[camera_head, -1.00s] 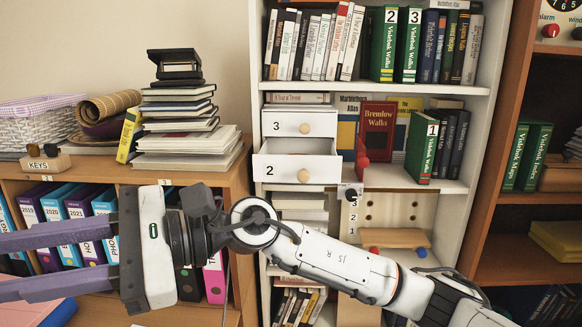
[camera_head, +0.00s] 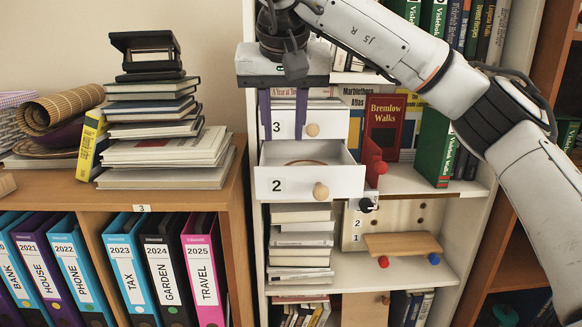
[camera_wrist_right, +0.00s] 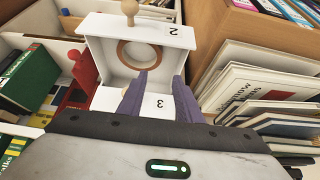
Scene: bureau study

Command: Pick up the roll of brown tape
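The roll of brown tape (camera_wrist_right: 121,53) lies flat inside the open drawer 2 (camera_wrist_right: 172,62), seen as a tan ring in the right wrist view. In the head view only a thin arc of the tape (camera_head: 305,162) shows above the drawer front (camera_head: 300,184). My right gripper (camera_head: 282,136) points down in front of drawer 3, with its purple fingers apart and nothing between them. Its fingertips are just above the back part of drawer 2; in the right wrist view the gripper (camera_wrist_right: 160,78) is apart from the tape. My left gripper is not in view.
Closed drawer 3 (camera_head: 330,118) is right behind the fingers. A red book (camera_head: 384,122) and a red bookend (camera_head: 372,158) stand right of the drawer. A book stack (camera_head: 165,150) stands on the left cabinet. Stacked books (camera_head: 300,240) lie below the drawer.

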